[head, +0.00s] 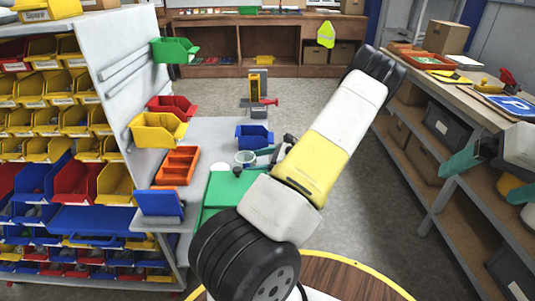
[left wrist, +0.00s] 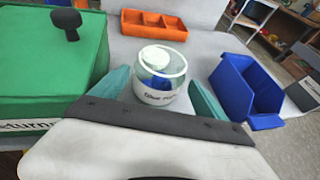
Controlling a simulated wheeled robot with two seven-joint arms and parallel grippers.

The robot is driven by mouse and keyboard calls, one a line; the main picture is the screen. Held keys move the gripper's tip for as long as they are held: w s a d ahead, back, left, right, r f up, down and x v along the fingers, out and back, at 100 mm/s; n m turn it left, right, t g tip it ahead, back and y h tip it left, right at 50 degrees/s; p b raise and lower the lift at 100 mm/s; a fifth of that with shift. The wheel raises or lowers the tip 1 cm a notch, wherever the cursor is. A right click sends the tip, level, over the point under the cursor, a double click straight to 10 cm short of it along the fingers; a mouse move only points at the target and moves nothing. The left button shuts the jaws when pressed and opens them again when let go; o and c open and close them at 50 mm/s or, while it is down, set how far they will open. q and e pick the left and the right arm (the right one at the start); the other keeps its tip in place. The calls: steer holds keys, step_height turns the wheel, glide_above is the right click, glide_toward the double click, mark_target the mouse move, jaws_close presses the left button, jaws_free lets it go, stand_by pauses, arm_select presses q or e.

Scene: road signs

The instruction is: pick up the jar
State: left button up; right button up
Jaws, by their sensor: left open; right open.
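The jar (left wrist: 160,76) is a small clear round container with a dark-lettered label and blue and white contents. It stands upright on the grey table. In the head view the jar (head: 245,157) is small, left of my left gripper (head: 268,158), which is partly hidden by my arm. In the left wrist view the teal fingers of my left gripper (left wrist: 158,84) are spread, one to each side of the jar's near part. The jar does not look gripped. My right gripper (head: 478,182) is open and empty by the right-hand shelf.
A green box (left wrist: 55,60) with a dark knob stands left of the jar. A blue bin (left wrist: 246,88) stands close on its right. An orange tray (left wrist: 154,24) lies behind it. The right workbench (head: 440,90) holds boxes and signs.

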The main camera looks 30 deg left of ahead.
arm_select(q)
steer(key=x, duration=0.4)
steer(key=shift+s+a+f, duration=0.1)
steer(key=shift+a+f, duration=0.15)
steer(key=c, duration=1.2)
